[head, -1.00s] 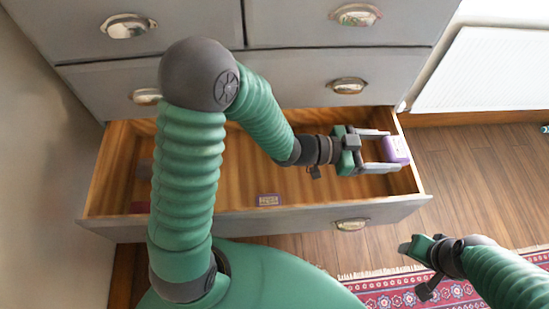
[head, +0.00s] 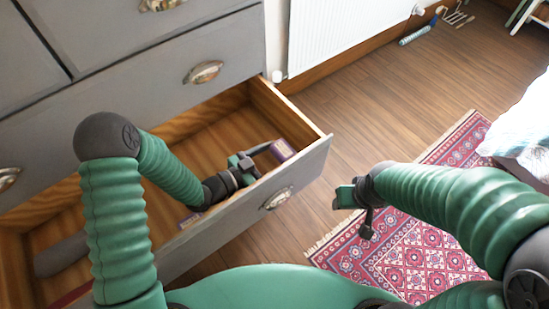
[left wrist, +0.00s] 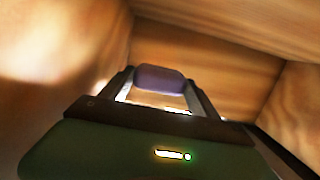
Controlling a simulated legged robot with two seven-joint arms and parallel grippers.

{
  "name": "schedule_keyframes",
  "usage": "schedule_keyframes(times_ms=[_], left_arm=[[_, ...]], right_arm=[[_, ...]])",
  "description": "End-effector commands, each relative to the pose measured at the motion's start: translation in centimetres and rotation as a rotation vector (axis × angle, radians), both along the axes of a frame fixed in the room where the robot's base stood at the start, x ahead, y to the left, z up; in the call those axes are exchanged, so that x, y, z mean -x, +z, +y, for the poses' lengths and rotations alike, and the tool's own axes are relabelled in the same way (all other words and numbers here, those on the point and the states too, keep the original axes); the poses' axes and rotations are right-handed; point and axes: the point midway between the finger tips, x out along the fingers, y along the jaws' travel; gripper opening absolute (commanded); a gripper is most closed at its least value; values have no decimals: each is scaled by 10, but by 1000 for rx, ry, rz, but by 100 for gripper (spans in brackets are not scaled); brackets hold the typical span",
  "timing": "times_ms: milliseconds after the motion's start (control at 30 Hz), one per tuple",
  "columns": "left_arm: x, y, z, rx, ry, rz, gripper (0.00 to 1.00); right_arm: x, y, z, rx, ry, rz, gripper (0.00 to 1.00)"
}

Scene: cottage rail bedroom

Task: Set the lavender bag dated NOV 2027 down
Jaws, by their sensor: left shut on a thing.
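My left gripper (head: 270,152) is shut on a small purple bag (head: 282,150) inside the open drawer (head: 300,160), near its right end. In the left wrist view the purple bag (left wrist: 160,78) sits between the fingertips, with wooden drawer walls around it. I cannot read a date on it, nor tell whether it touches the drawer floor. A second small purple item with a pale label (head: 190,218) lies in the drawer by the front panel, partly hidden by the panel. My right gripper (head: 345,196) is outside the drawer, above the floor; its jaw opening is unclear.
The grey dresser (head: 120,90) stands at the left with closed drawers above. A white radiator (head: 345,35) is on the wall. A red patterned rug (head: 410,260) lies on the wood floor. Bedding (head: 525,125) is at the right edge, and several small tools (head: 455,15) lie far back.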

Motion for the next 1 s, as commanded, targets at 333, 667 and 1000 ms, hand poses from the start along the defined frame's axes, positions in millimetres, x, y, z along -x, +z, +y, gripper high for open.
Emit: schedule_keyframes(times_ms=[333,667,1000], left_arm=[[0,-4,1,0,1,-2,32],[0,-11,0,0,1,-2,32],[0,-10,1,1,1,-1,92]], right_arm=[[0,-3,0,0,1,0,53],[0,-8,0,0,0,0,53],[0,-8,0,0,1,0,53]])
